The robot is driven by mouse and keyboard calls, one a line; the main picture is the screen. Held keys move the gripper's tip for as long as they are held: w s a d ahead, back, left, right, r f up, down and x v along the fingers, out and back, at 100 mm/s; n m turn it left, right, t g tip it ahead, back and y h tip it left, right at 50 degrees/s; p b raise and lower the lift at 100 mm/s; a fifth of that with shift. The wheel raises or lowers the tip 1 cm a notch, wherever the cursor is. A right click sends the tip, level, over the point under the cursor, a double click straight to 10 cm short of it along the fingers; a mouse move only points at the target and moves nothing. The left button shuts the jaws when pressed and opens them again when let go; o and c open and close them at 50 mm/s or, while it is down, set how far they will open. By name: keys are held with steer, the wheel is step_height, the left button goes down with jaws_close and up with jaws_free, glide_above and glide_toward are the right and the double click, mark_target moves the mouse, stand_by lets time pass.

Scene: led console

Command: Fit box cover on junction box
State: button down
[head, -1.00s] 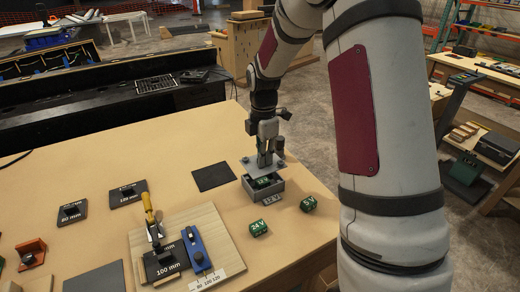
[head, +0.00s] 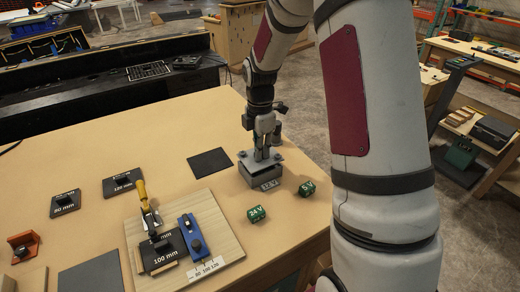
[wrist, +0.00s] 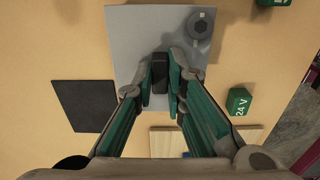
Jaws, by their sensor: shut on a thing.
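The box cover (head: 246,160) is a grey plate with a raised black grip (wrist: 160,72) in its middle. My gripper (head: 262,154) is shut on that grip from above. In the wrist view the fingers (wrist: 161,82) pinch it from both sides. The cover lies across the top of the grey junction box (head: 255,178), which has a label on its front. The box's opening is hidden beneath the cover. I cannot tell whether the cover sits fully flush.
Two green voltage blocks (head: 257,214) (head: 306,188) stand in front and right of the box. A dark square pad (head: 210,163) lies left. A wooden board (head: 222,228) carries a yellow-handled clamp (head: 145,203) and a blue fixture (head: 193,236). The table's right edge is close.

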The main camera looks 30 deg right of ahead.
steer(key=shift+f, duration=1.1)
stand_by(1.2)
steer(key=c, duration=1.6)
jaws_free()
steer(key=shift+o, duration=0.2)
step_height(320, 180, up, 11)
steer(key=shift+r, duration=0.5)
